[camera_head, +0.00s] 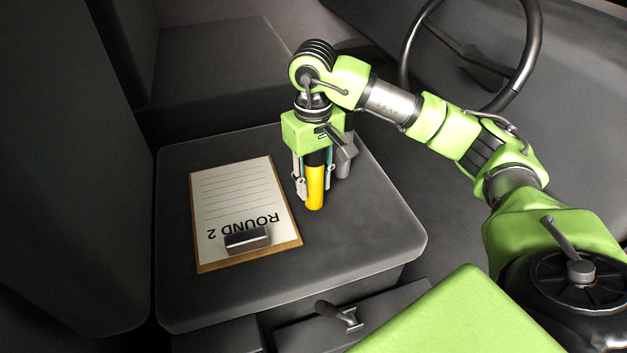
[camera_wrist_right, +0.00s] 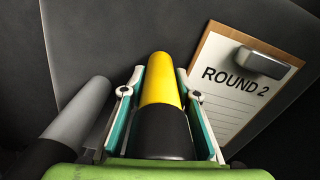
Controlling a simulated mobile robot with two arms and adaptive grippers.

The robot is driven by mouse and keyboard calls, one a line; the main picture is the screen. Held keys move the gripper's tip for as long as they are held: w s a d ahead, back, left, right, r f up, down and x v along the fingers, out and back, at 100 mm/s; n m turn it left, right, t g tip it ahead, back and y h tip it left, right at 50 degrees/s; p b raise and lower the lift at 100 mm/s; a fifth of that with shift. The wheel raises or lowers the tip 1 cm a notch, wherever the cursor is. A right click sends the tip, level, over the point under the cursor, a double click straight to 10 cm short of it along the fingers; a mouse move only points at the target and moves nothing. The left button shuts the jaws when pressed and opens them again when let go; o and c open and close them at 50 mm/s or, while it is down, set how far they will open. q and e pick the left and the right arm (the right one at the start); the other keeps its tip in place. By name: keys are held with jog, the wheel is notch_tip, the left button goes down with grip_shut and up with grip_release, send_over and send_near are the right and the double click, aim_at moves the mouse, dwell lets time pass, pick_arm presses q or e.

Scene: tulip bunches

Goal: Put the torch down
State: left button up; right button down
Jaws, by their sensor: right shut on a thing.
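A yellow and black torch (camera_head: 315,188) is between the fingers of my right gripper (camera_head: 314,186) in the head view. The gripper is shut on it. The torch is upright, with its yellow end down at the dark seat-like surface (camera_head: 360,245); I cannot tell whether it touches. In the right wrist view the torch (camera_wrist_right: 161,92) lies between the two teal-padded fingers, its black part nearest the palm. My left gripper is not in view.
A clipboard (camera_head: 282,249) marked ROUND 2 lies left of the torch. A grey and black cylinder (camera_wrist_right: 75,115), partly hidden in the head view, stands close on the other side. A steering wheel (camera_head: 534,45) is at the back right. The front right of the surface is clear.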

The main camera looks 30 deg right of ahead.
jog(key=shift+f, duration=0.7)
jog(key=shift+f, duration=0.15)
jog(key=c, duration=1.6)
grip_release()
jog(key=shift+o, duration=0.2)
